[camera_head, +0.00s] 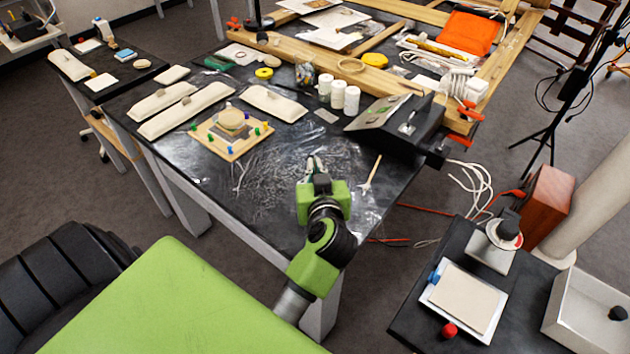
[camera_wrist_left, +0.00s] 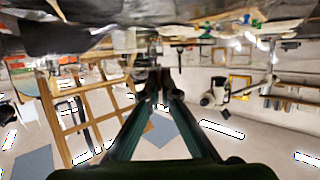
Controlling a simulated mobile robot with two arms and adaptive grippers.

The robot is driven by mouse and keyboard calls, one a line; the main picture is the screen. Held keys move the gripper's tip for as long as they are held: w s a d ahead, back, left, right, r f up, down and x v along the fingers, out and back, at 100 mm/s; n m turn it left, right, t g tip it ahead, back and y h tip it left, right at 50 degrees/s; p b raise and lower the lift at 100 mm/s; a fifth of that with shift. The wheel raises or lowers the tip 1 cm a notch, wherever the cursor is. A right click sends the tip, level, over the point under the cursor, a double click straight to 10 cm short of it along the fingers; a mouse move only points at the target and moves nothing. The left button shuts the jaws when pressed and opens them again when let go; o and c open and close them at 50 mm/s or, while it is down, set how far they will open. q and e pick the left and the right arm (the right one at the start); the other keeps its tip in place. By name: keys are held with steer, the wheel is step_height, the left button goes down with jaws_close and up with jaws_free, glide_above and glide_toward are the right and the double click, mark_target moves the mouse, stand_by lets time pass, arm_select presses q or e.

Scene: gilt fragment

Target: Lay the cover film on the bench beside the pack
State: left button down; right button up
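The clear, wrinkled cover film (camera_head: 262,185) lies spread over the dark bench top (camera_head: 190,165), in front of and to the right of the pack. My left gripper (camera_head: 314,163) is low over the bench at the film's right part. In the left wrist view its fingers (camera_wrist_left: 160,76) converge with almost no gap, and shiny grey film (camera_wrist_left: 125,42) shows at the tips. The fingers look shut on the film; the exact contact is hard to see. My right gripper is not in view.
Long cream sandbags (camera_head: 186,110) lie behind the pack. White-capped jars (camera_head: 338,94) and a dark box (camera_head: 408,128) stand to the right. A thin wooden stick (camera_head: 371,174) lies right of my gripper. A wooden frame (camera_head: 345,66) fills the back.

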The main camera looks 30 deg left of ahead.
arm_select(q)
steer(key=shift+f+b, duration=0.7)
steer(key=shift+b, duration=0.2)
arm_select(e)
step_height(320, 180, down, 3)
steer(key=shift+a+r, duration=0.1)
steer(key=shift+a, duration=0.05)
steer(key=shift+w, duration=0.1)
arm_select(q)
steer(key=shift+f+p, duration=0.35)
steer(key=shift+f, duration=0.1)
steer(key=c, duration=2.7)
jaws_free()
steer(key=shift+f, duration=0.15)
steer(key=o, duration=0.4)
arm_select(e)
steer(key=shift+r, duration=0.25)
